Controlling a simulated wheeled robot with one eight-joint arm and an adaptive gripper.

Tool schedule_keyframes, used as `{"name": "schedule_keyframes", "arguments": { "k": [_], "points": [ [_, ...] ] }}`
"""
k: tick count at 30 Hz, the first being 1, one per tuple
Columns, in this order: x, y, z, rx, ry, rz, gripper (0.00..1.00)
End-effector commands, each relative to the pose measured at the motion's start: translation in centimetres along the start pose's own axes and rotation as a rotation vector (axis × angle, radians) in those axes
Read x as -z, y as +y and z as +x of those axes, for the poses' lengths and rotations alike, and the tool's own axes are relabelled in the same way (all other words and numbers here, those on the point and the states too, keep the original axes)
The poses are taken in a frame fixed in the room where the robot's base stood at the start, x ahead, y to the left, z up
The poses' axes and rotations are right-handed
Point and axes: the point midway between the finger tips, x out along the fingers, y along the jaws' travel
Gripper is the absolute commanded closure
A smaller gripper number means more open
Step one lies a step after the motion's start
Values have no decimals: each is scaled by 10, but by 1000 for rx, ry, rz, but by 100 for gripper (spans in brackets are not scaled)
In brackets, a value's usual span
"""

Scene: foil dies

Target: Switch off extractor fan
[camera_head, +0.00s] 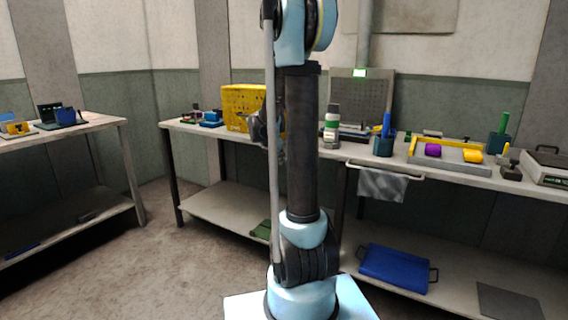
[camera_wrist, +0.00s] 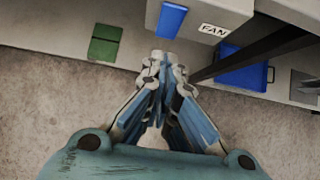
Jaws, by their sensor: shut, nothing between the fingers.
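A pale panel with a FAN label (camera_wrist: 213,30) shows at the top of the wrist view. A blue rectangular piece (camera_wrist: 171,20) sits on it, left of the label; its on or off position cannot be told. My gripper (camera_wrist: 161,62) is shut and empty, its tips just below the blue piece in the picture; whether they touch it cannot be told. In the head view my gripper (camera_head: 264,132) is partly hidden behind my arm, near the bench front. A grey perforated hood (camera_head: 360,97) with a lit green light (camera_head: 359,73) stands at the back of the bench under a duct.
The bench holds a yellow perforated box (camera_head: 243,100), a green-banded bottle (camera_head: 331,125), a blue holder (camera_head: 384,142) and a yellow-edged tray (camera_head: 450,163). A towel (camera_head: 383,185) hangs in front. A blue tray (camera_head: 396,268) lies on the lower shelf. Floor at left is clear.

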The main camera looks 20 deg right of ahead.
Motion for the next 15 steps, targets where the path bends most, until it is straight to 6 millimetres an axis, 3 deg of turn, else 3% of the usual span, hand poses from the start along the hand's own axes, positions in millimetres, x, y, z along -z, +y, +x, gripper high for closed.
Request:
{"name": "schedule_keyframes", "arguments": {
  "k": [9,15],
  "points": [
    [-5,-1,-48,0,1,1,100],
    [-8,-3,-70,2,1,2,100]
  ]
}}
